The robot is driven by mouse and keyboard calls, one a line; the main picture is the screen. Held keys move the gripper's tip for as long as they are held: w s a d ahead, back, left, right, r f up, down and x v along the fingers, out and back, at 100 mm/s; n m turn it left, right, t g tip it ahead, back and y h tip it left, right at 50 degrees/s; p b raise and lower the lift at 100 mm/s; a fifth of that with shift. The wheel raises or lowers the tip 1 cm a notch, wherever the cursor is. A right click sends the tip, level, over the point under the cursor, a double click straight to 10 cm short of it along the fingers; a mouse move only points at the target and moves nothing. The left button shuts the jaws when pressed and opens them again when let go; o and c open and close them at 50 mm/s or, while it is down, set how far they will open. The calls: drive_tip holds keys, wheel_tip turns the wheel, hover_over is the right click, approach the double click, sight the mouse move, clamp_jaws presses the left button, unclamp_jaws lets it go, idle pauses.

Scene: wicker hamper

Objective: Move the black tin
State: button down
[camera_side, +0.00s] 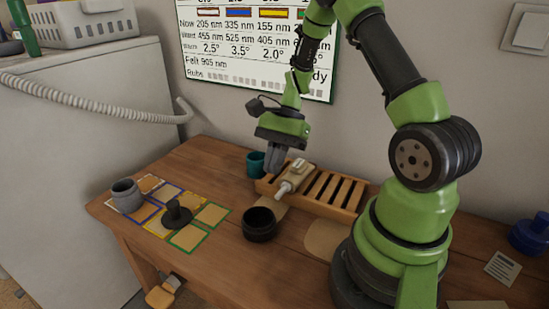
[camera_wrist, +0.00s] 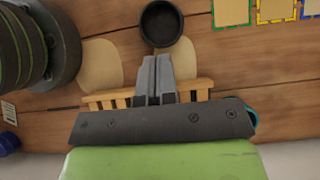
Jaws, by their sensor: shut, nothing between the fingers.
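The black tin (camera_side: 259,230) is a short, round, open-topped pot standing upright on the wooden table, in front of the slatted rack. In the wrist view the black tin (camera_wrist: 161,25) is at the top centre, seen from above, and looks empty. My gripper (camera_side: 272,168) hangs above the back of the table, near the teal cup and the left end of the rack, apart from the tin. In the wrist view my gripper (camera_wrist: 153,66) has its fingers together with nothing between them, pointing toward the tin.
A wooden slatted rack (camera_side: 334,192) carries a beige tool-like object (camera_side: 294,178). A teal cup (camera_side: 256,164) stands behind it. At left, a grey pot (camera_side: 126,195) and a dark knobbed object (camera_side: 177,214) stand among colour-bordered squares (camera_side: 211,214). Bare table lies around the tin.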

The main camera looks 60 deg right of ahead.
drive_tip(key=shift+v, duration=0.8)
drive_tip(key=c, duration=1.5)
unclamp_jaws()
drive_tip(key=o, duration=0.4)
drive_tip(key=shift+s+a+f+n+g+h, duration=0.1)
drive_tip(key=shift+a+f+n+g+h, duration=0.1)
drive_tip(key=shift+a+n+g+h, duration=0.1)
drive_tip(key=shift+c, duration=0.2)
drive_tip(key=o, duration=1.1)
drive_tip(key=a+n+h, duration=0.1)
drive_tip(key=a+f+n+g+h, duration=0.1)
drive_tip(key=s+a+n+h, duration=0.1)
drive_tip(key=h, duration=0.1)
drive_tip(key=shift+a+f, duration=0.15)
drive_tip(key=shift+c, duration=0.2)
drive_tip(key=a+n+h, duration=0.1)
drive_tip(key=a, duration=0.1)
drive_tip(key=w+a+n+t+h, duration=0.1)
drive_tip(key=n, duration=0.1)
drive_tip(key=shift+a+h, duration=0.3)
drive_tip(key=shift+a, duration=0.05)
